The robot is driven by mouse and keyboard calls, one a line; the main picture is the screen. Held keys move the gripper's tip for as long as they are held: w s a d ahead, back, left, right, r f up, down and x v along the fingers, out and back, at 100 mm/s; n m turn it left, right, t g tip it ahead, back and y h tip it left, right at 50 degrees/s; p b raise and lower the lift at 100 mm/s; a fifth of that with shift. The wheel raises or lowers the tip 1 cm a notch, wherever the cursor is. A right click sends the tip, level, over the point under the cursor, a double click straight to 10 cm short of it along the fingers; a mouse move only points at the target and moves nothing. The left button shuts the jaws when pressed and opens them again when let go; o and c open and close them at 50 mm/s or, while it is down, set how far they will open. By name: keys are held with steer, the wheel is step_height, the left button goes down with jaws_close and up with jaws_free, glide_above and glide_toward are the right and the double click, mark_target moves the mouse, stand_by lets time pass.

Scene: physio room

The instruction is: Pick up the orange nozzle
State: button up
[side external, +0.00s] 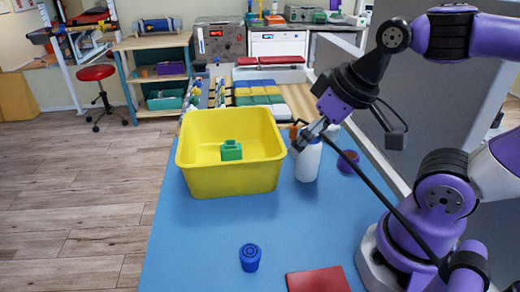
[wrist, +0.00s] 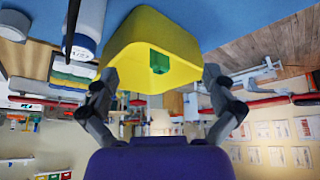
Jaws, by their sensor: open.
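A small orange piece (side external: 294,131), which looks like the orange nozzle, shows in the side view just left of my gripper's fingers, above the blue table. It is partly hidden, and I cannot tell whether it sits on the white bottle (side external: 308,163) or behind it. My gripper (side external: 306,138) is tilted down and left at the top of the bottle, in front of part of it. In the wrist view my gripper (wrist: 160,77) has its fingers wide apart, with nothing between the tips. I cannot make out the nozzle in that view.
A yellow bin (side external: 228,183) with a green block (side external: 231,150) inside stands left of the bottle. A purple cup (side external: 348,162) is right of it. A blue cup (side external: 250,257) and a red pad (side external: 318,281) are nearer the front. The table between is clear.

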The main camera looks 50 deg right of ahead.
steer(key=c, duration=0.5)
steer(key=shift+c, duration=0.2)
